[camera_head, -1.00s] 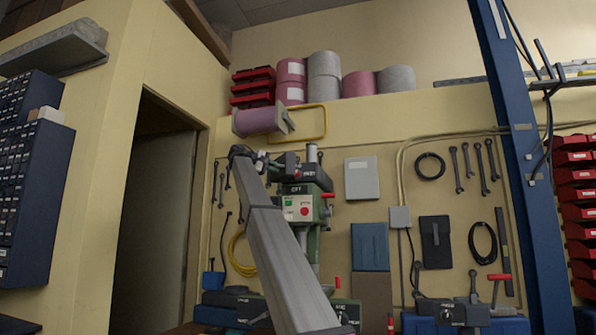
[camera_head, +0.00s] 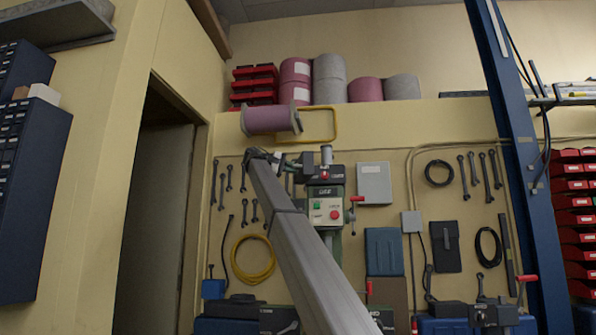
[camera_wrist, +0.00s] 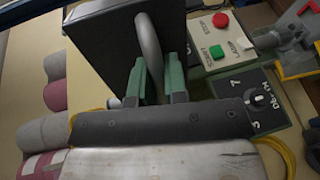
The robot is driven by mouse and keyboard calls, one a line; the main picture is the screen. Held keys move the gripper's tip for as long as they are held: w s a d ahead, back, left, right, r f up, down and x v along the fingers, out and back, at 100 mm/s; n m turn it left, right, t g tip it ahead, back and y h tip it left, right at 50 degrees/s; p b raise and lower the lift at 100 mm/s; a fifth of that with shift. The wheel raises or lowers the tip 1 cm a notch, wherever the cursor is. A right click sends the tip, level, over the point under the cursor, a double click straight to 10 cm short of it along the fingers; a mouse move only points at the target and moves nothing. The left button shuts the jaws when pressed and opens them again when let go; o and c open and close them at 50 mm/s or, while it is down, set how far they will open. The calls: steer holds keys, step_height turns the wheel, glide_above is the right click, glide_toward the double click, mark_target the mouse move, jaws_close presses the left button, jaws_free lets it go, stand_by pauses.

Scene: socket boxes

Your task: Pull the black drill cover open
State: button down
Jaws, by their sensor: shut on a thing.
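The green drill press (camera_head: 327,210) stands against the back wall in the head view, with a green and a red button on its front panel. In the wrist view the black drill cover (camera_wrist: 98,48) is a large dark panel at upper left, with a curved grey handle (camera_wrist: 149,42) on it. My gripper (camera_wrist: 158,88) has its two green fingers on either side of this handle and is shut on it. In the head view my arm reaches up to the left of the drill head, and the fingers and handle are too small there to make out clearly.
The button panel (camera_wrist: 219,38) and a black dial plate (camera_wrist: 257,98) lie close to the right of my fingers in the wrist view. Wrenches and a yellow cable coil (camera_head: 252,260) hang on the wall.

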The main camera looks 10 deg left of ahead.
stand_by(0.3)
steer(key=c, duration=1.2)
jaws_free()
steer(key=v, duration=1.1)
steer(key=shift+c, duration=0.2)
